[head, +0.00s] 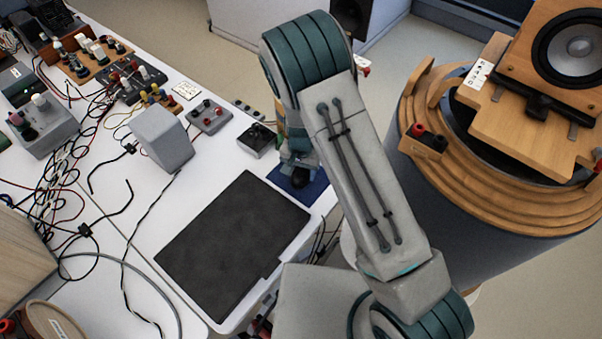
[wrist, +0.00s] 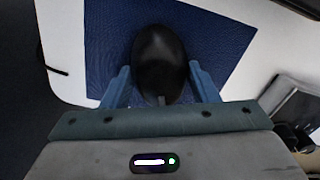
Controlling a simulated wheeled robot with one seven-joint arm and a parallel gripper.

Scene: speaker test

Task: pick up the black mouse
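The black mouse (wrist: 160,58) lies on a dark blue mat (wrist: 106,38) in the wrist view. My gripper (wrist: 161,78) is open, with one blue finger on each side of the mouse's near end. A narrow gap seems to show at each side, but I cannot tell whether the fingers touch it. In the head view, the mouse (head: 299,181) is a small dark shape under my gripper (head: 297,167), on the blue mat (head: 316,187) at the table's right edge. My arm hides part of the mat there.
A black laptop-like slab (head: 235,245) lies on the white table (head: 120,215) in front of the mat. A small black-and-grey box (head: 257,140) stands left of the mat. Electronics and loose cables crowd the left. A round wooden-topped drum with a speaker (head: 577,45) stands at right.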

